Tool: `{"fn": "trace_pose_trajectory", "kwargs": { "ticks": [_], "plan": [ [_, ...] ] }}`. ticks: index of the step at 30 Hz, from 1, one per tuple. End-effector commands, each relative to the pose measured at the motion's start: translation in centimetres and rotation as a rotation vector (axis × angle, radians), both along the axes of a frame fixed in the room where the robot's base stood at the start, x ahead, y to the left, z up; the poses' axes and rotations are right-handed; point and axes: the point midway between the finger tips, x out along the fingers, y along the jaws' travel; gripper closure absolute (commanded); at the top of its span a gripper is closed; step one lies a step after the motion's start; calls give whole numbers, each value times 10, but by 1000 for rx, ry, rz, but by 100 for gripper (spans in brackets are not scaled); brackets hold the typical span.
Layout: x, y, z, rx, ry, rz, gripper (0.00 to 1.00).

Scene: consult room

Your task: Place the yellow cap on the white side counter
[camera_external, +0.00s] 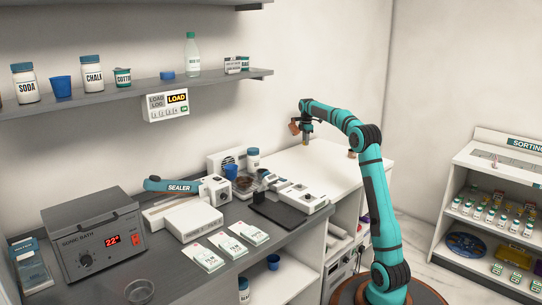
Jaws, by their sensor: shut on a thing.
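My gripper (307,139) is at the end of the teal arm, above the back part of the white side counter (322,167). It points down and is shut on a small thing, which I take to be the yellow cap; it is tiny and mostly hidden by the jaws. There seems to be a gap between the gripper and the counter top. The counter's middle is bare. A small brownish thing (352,154) shows at its right side, beside my arm, too small to name.
The dark grey bench at the left holds a sonic bath (95,243), a sealer (180,187), a dark pad (277,213) and white packets (203,256). A wall shelf (135,90) with jars hangs above the bench. A sorting rack (500,205) stands at the right.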

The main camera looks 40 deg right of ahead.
Motion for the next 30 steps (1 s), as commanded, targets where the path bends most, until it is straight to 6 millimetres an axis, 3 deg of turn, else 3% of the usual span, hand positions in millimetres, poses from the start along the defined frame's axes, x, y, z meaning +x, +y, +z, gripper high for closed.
{"fn": "trace_pose_trajectory", "kwargs": {
  "ticks": [9, 20, 21, 24, 30],
  "plan": [
    [0, 0, -37, 0, 1, 0, 92],
    [0, 0, -40, 0, 0, 0, 92],
    [0, 0, -41, 0, 0, 0, 69],
    [0, 0, -40, 0, 0, 0, 49],
    [0, 0, -40, 0, 0, 0, 49]
  ]
}}
